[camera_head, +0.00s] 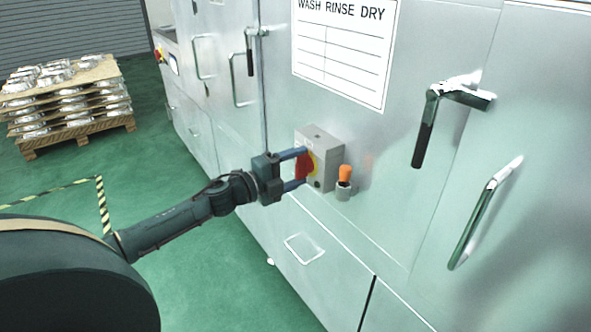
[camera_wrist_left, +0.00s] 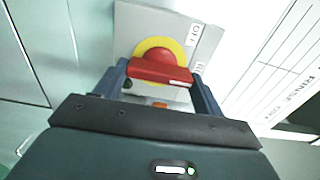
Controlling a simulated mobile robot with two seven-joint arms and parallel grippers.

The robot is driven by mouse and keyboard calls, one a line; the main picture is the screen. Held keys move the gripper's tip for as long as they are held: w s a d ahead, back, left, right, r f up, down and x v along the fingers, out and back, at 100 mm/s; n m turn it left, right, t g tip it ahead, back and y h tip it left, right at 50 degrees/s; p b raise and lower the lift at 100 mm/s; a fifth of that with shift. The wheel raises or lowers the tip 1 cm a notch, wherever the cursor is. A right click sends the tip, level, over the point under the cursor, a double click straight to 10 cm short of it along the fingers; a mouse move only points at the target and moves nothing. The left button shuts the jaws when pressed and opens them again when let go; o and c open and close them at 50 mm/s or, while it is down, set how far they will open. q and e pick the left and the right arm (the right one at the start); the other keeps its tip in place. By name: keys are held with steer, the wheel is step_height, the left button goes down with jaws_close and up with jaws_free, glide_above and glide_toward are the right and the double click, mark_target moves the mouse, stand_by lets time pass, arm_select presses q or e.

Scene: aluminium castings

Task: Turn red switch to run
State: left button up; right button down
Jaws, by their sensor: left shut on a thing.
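The red switch (camera_head: 305,165) sits on a yellow disc on the front of a small grey box (camera_head: 324,157) fixed to the metal cabinet. It also shows in the left wrist view (camera_wrist_left: 160,68), its bar lying across between my fingers. My left gripper (camera_head: 298,169) is shut on the red switch, one finger at each end of the bar. In the left wrist view the box face carries small markings at the right, including a clear "OFF"-like label; a lower one is partly hidden by the finger. My right gripper is not in view.
An orange-topped knob (camera_head: 345,174) stands just right of the box. Door handles (camera_head: 424,130) and (camera_head: 482,214) stick out further right. A white sign (camera_head: 343,45) is above. A pallet of castings (camera_head: 65,100) stands at the far left on open green floor.

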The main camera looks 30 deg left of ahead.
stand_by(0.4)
arm_select(q)
steer(key=o, duration=1)
steer(key=shift+s+a+f, duration=0.15)
steer(key=shift+s+a, duration=0.05)
steer(key=shift+s, duration=0.25)
steer(key=shift+b+v, duration=0.6)
steer(key=shift+v, duration=5.5)
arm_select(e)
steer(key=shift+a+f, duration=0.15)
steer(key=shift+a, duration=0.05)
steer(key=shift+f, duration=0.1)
